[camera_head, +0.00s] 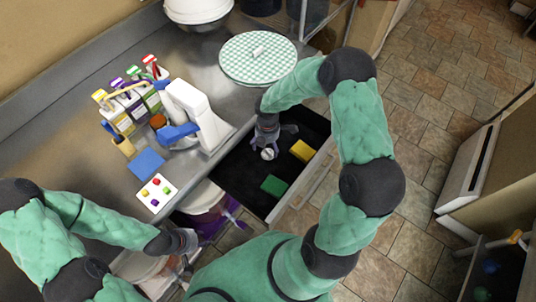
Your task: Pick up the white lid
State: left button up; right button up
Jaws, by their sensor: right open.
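A small round white thing, which may be the white lid (268,154), is in the black-lined drawer (240,176). My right gripper (274,138) is open, directly over or beside it. I cannot tell if the fingers touch it. My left gripper (189,250) is low at the front left, beside a whitish bucket (148,268). Its fingers are too small and overlapped to tell whether they are open.
A green block (273,185) and a yellow block (302,151) lie in the drawer. The counter holds a green checkered round board (240,66), a white machine (192,112), several bottles, a blue pad (147,163) and a white card (157,193). Another bucket (202,198) stands below the counter edge.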

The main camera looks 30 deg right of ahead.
aim_at(268, 150)
notch_tip(268, 150, down, 5)
jog(key=shift+w+d+f+b, duration=0.1)
jog(key=shift+d+b, duration=0.05)
jog(key=shift+b, duration=0.85)
jog(key=c, duration=1)
